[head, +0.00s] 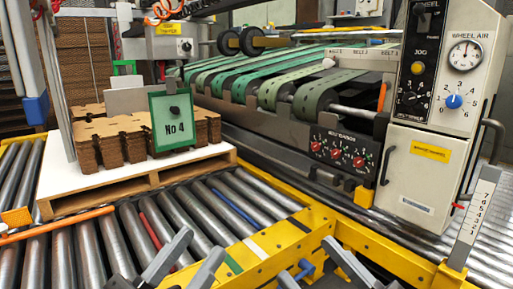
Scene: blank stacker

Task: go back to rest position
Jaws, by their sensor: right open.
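My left gripper (205,243) is at the bottom centre of the head view. Its two grey fingers are apart with nothing seen between them. My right gripper (306,257) is to its right, also at the bottom edge, with its fingers spread and empty. Both are low in the picture, in front of the rollers and the yellow frame. Neither is seen holding anything. The rest of both arms is mostly cut off by the bottom edge.
A white-topped pallet (75,188) bears stacks of brown blanks (105,142) and a green "No 4" sign (172,120). Rollers (90,255) run in front. A yellow frame (290,238) crosses near my grippers. A control cabinet (420,165) stands right.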

